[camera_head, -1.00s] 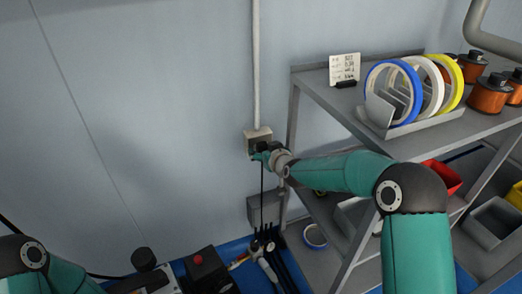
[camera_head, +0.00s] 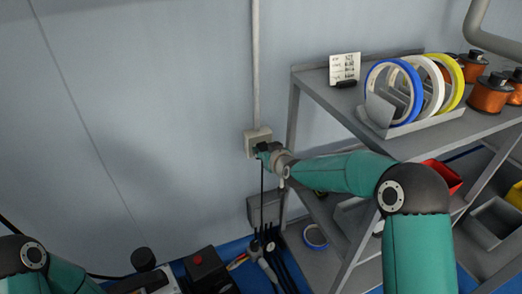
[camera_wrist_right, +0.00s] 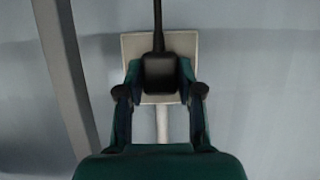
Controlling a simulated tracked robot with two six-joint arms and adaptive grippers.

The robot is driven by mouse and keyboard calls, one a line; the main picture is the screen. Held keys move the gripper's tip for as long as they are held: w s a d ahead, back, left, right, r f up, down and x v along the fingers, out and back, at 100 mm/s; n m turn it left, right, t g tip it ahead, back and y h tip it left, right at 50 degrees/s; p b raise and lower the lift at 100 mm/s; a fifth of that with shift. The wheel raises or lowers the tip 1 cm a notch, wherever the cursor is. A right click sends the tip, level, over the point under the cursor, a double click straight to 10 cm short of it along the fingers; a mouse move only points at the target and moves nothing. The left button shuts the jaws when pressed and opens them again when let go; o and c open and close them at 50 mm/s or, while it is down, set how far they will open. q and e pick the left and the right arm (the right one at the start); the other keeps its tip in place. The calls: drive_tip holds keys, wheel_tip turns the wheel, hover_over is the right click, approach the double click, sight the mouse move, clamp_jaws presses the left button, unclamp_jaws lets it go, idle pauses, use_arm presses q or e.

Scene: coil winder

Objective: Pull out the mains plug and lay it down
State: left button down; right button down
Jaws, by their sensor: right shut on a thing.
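The mains plug (camera_wrist_right: 160,73) is black, with its dark cable running up in the right wrist view. My right gripper (camera_wrist_right: 160,90) is shut on it, one finger on each side. The pale wall socket box (camera_wrist_right: 132,46) lies behind the plug. In the head view my right gripper (camera_head: 264,150) is just to the right of the socket box (camera_head: 257,137), and the cable (camera_head: 262,185) hangs down from it. The plug's pins are hidden, so I cannot tell whether they are in the socket. My left gripper is out of view.
A grey shelf unit (camera_head: 330,102) with tape rolls (camera_head: 408,90) and copper coils (camera_head: 490,92) stands to the right. A grey box (camera_head: 263,208) is on the wall below. Tools and a red-button box (camera_head: 207,268) lie on the blue surface. The left wall is bare.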

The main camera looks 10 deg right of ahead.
drive_tip(key=shift+s+d+b, duration=0.2)
drive_tip(key=shift+s+b, duration=0.2)
drive_tip(key=shift+s, duration=0.55)
drive_tip(key=shift+s+d+b, duration=0.15)
drive_tip(key=shift+s+b, duration=0.3)
drive_tip(key=shift+s, duration=0.45)
drive_tip(key=shift+s+d+b, duration=0.2)
drive_tip(key=shift+s+b, duration=0.2)
drive_tip(key=shift+s, duration=0.55)
